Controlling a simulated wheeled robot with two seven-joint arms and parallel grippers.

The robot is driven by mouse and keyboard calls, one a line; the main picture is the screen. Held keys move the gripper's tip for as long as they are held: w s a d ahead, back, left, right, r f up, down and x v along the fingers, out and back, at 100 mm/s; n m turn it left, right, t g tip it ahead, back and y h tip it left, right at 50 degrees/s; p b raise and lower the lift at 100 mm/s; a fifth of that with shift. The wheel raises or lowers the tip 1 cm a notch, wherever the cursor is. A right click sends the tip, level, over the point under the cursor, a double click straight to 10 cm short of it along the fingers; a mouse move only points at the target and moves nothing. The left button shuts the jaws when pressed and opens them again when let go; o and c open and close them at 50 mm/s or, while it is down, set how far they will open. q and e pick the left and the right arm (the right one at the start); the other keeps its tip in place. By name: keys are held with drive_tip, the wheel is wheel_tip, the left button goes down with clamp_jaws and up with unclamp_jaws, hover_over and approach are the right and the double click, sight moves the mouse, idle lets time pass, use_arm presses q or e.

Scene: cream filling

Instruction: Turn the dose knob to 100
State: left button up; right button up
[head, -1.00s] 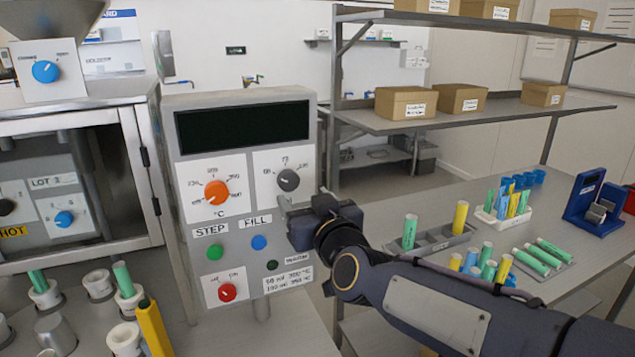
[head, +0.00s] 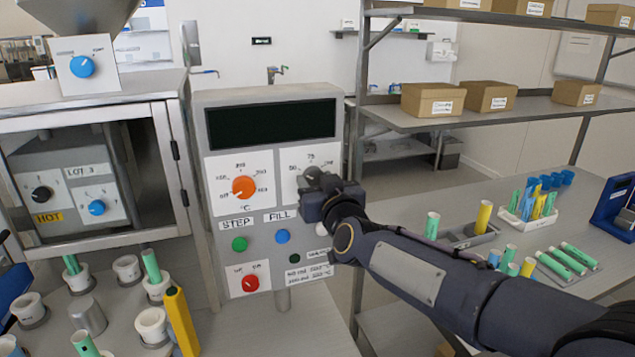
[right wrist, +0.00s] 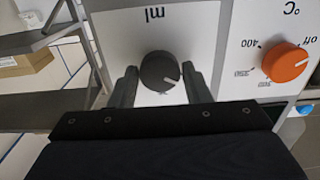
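The dose knob (head: 311,176) is a dark grey knob on a white plate of the grey control panel, with 50 and 75 legible in the head view. My right gripper (head: 324,192) is at this knob and partly covers it. In the right wrist view the knob (right wrist: 160,72) sits between my two fingers (right wrist: 160,88), one on each side, with narrow gaps; the gripper is open around it. That view is upside down, and the knob's white mark points to the lower right in it. My left gripper is not in view.
An orange °C knob (head: 243,187) is left of the dose knob. Below are a green button (head: 239,244), a blue button (head: 283,237) and a red knob (head: 250,283). A glass-fronted cabinet (head: 180,150) stands left; a table with coloured tubes (head: 567,261) is right.

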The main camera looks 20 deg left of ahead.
drive_tip(key=c, duration=0.5)
drive_tip(key=m+b, duration=0.1)
drive_tip(key=m, duration=0.3)
drive_tip(key=shift+f+m+b, duration=0.1)
drive_tip(key=shift+m+b, duration=0.2)
drive_tip(key=shift+m, duration=0.1)
drive_tip(key=m+b, duration=0.1)
drive_tip(key=m, duration=0.5)
drive_tip(key=m+b, duration=0.1)
drive_tip(key=m, duration=0.5)
drive_tip(key=shift+m+b, duration=0.3)
drive_tip(key=shift+b, duration=0.05)
drive_tip(key=m+b, duration=0.1)
drive_tip(key=m, duration=0.5)
drive_tip(key=shift+b, duration=0.3)
drive_tip(key=shift+m, duration=0.4)
